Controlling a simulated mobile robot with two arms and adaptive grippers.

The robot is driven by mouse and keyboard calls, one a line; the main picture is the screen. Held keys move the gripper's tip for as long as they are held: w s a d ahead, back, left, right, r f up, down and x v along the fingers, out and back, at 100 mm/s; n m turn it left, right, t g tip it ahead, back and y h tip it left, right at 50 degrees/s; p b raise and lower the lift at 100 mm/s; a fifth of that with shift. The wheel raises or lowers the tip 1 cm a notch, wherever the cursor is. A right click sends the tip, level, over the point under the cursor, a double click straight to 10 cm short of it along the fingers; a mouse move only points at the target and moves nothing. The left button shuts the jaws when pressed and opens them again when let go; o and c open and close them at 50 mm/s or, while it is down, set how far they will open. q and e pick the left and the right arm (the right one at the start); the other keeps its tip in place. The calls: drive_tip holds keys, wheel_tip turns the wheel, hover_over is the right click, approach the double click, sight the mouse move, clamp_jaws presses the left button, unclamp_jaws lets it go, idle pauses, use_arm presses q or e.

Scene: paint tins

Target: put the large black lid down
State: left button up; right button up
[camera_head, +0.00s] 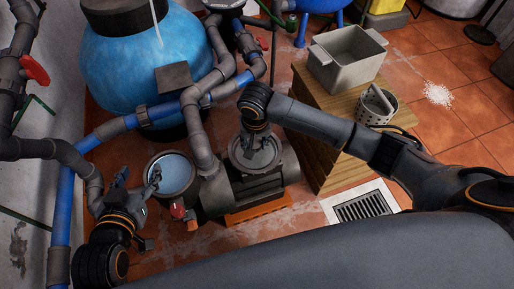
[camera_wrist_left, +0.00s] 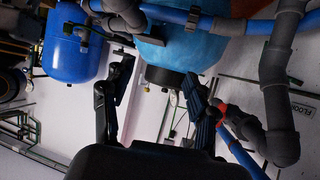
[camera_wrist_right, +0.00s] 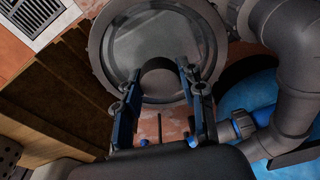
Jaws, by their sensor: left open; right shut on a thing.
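The large black lid (camera_wrist_right: 155,50) is round, with a dark rim and a greyish clear middle. In the right wrist view my right gripper (camera_wrist_right: 160,85) is shut on its dark central grip. In the head view the lid (camera_head: 262,158) is over the dark pump body (camera_head: 250,187), below my right gripper (camera_head: 254,128). I cannot tell whether it touches the pump. My left gripper (camera_head: 139,184) is open and empty, beside the open round pot (camera_head: 178,174) with pale water inside. In the left wrist view nothing is between its fingers (camera_wrist_left: 155,105).
Pipes and a big blue tank (camera_head: 130,65) crowd the left and back. A wooden stand (camera_head: 330,125) carries a grey bin (camera_head: 348,60) and a perforated basket (camera_head: 377,108). A floor drain (camera_head: 362,207) lies at front right. White granules (camera_head: 437,93) lie on the tiles.

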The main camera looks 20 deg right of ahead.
sight(257, 141)
drive_tip(key=w+f+b, duration=0.1)
drive_tip(key=w+d+f, duration=0.1)
drive_tip(key=f, duration=0.1)
drive_tip(key=shift+w+d+f+b, duration=0.15)
drive_tip(key=shift+w+f+b, duration=0.1)
drive_tip(key=shift+b, duration=0.1)
drive_tip(key=shift+w+d+f, duration=0.1)
wheel_tip(257, 141, down, 3)
drive_tip(key=shift+r+b, duration=0.1)
drive_tip(key=shift+b, duration=0.65)
use_arm(q)
wheel_tip(257, 141, up, 15)
drive_tip(key=w+d+t+h, duration=0.1)
drive_tip(key=d+t+h, duration=0.1)
drive_tip(key=t, duration=0.7)
drive_tip(key=shift+w+d+h, duration=0.3)
drive_tip(key=shift+w+h, duration=0.05)
drive_tip(key=shift+h, duration=0.25)
drive_tip(key=shift+f, duration=0.15)
use_arm(e)
drive_tip(key=o, duration=0.8)
drive_tip(key=shift+f, duration=0.25)
use_arm(q)
drive_tip(key=shift+f, duration=0.15)
use_arm(e)
drive_tip(key=o, duration=0.5)
